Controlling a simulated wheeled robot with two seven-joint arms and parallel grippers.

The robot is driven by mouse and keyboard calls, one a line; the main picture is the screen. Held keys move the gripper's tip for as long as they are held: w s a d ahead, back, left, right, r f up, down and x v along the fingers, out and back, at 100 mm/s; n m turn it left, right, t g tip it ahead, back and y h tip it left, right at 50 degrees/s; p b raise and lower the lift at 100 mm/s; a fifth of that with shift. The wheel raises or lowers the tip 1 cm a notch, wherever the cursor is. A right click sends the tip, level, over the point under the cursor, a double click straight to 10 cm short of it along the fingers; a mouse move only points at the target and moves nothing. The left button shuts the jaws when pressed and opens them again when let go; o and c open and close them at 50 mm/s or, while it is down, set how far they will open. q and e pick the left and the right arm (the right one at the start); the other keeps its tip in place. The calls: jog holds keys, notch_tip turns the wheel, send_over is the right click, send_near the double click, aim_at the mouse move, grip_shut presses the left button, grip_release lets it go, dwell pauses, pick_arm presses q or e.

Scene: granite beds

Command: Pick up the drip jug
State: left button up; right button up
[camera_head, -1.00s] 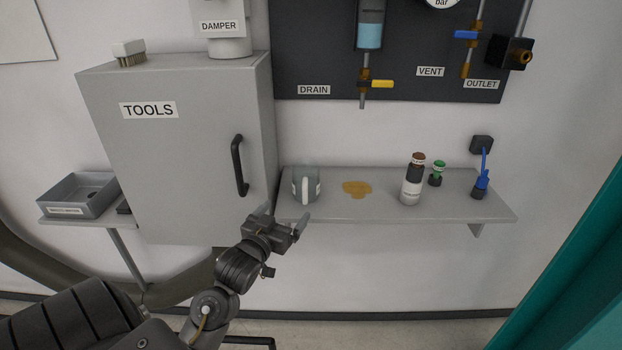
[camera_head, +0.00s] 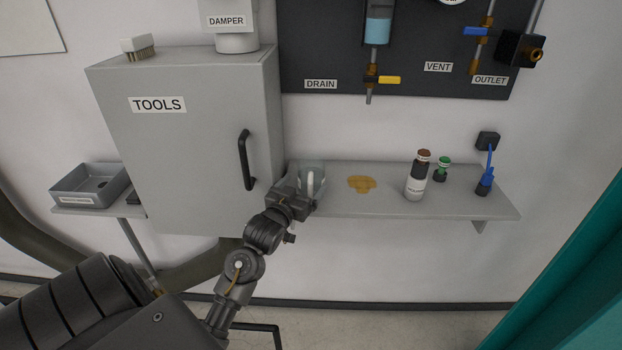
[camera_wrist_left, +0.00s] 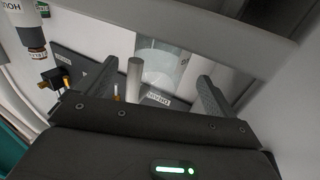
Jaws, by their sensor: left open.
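The drip jug (camera_head: 319,171), a clear, pale vessel with a light upright handle, stands at the left end of the grey shelf (camera_head: 400,207). My left gripper (camera_head: 301,193) is open at the near side of the jug and partly covers its lower part. In the left wrist view the jug's see-through body (camera_wrist_left: 166,64) and grey handle (camera_wrist_left: 133,82) appear in the gap between the two open fingers (camera_wrist_left: 140,90). Whether either finger touches the jug cannot be told. My right gripper is not in view.
The grey TOOLS cabinet (camera_head: 190,130) with its black handle (camera_head: 245,160) stands just left of the jug. A brown spill (camera_head: 361,184), a labelled bottle (camera_head: 416,178) and a green-capped vial (camera_head: 442,167) are right on the shelf. The dark panel (camera_head: 420,75) hangs above.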

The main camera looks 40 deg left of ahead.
aim_at(306, 181)
pick_arm(q)
jog(key=p+x, duration=0.1)
jog(key=x, duration=0.3)
jog(key=shift+w+a, duration=0.1)
jog(key=shift+w, duration=0.05)
jog(key=shift+c, duration=0.4)
jog(key=c, duration=1)
jog(key=shift+r+b, duration=0.15)
jog(key=shift+b, duration=0.15)
notch_tip(306, 181, up, 7)
jog(key=b, duration=0.1)
jog(key=s+d+p, duration=0.1)
jog(key=s+d, duration=0.3)
jog(key=s, duration=0.1)
jog(key=s+d+p, duration=0.2)
jog(key=s+d, duration=0.2)
jog(key=s, duration=0.1)
jog(key=s+d+p, duration=0.1)
jog(key=s+d, duration=0.3)
jog(key=s, duration=0.2)
